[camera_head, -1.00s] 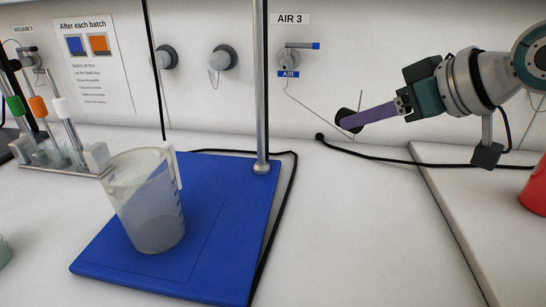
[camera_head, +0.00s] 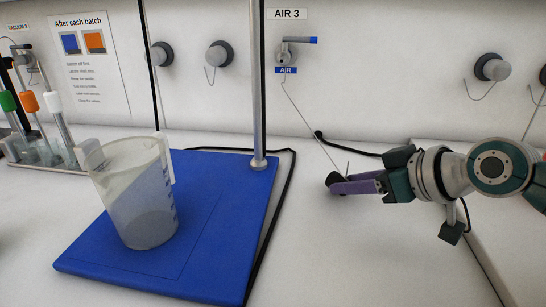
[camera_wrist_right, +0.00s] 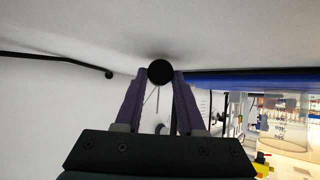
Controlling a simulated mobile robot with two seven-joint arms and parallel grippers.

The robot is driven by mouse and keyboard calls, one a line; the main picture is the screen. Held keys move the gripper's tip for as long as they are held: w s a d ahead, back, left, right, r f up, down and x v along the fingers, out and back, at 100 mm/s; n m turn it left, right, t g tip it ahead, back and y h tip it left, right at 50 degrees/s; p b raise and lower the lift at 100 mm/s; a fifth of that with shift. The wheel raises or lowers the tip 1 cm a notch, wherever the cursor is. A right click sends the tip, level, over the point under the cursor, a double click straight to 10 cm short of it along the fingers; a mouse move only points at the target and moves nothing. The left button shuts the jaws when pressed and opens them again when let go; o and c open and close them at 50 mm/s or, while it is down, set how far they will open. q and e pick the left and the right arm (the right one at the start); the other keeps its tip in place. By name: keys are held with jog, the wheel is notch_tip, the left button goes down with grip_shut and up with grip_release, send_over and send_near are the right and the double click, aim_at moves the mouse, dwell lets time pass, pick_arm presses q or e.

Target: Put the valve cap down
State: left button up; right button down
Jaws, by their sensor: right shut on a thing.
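The valve cap (camera_head: 333,180) is a small dark round piece on a thin tether. My right gripper (camera_head: 346,185), with purple fingers, is shut on it low over the white bench, right of the blue board. In the right wrist view the cap (camera_wrist_right: 160,72) sits between the two fingertips. I cannot tell whether it touches the bench. The tether runs up to the AIR 3 valve (camera_head: 284,51), which has a blue-tipped handle and is on the back wall. My left gripper is not in view.
A beaker (camera_head: 140,200) stands on the blue board (camera_head: 215,245), with a metal post (camera_head: 258,90) behind it. A black cable (camera_head: 350,150) lies along the wall. A rack with coloured-top probes (camera_head: 55,125) stands at left. The bench between board and gripper is clear.

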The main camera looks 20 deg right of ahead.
jog(key=shift+f+b, duration=0.4)
jog(key=c, duration=0.5)
grip_release()
jog(key=shift+r, duration=0.1)
jog(key=shift+r+p, duration=0.6)
jog(key=shift+p, duration=0.05)
jog(key=p+v, duration=0.3)
jog(key=v, duration=0.8)
jog(key=s+a+f+g, duration=0.1)
jog(key=s+a+f, duration=0.1)
jog(key=s+a, duration=0.1)
jog(key=s+a+f+g, duration=0.1)
jog(key=s+a+g, duration=0.1)
jog(key=s+a, duration=0.2)
jog(key=s+a+f+g, duration=0.1)
jog(key=s+a+f, duration=0.1)
jog(key=s+a, duration=0.1)
jog(key=shift+s+a+f+n+g, duration=0.3)
jog(key=shift+a+f+n+g, duration=0.05)
jog(key=shift+n+g, duration=0.05)
jog(key=s, duration=0.2)
jog(key=s+a+m+g+h, duration=0.1)
jog(key=s+a+r+g+h, duration=0.1)
jog(key=s, duration=0.1)
jog(key=shift+s+r, duration=0.1)
jog(key=shift+s, duration=0.2)
jog(key=shift+s+r+m+g, duration=0.1)
jog(key=shift+s+m+g, duration=0.2)
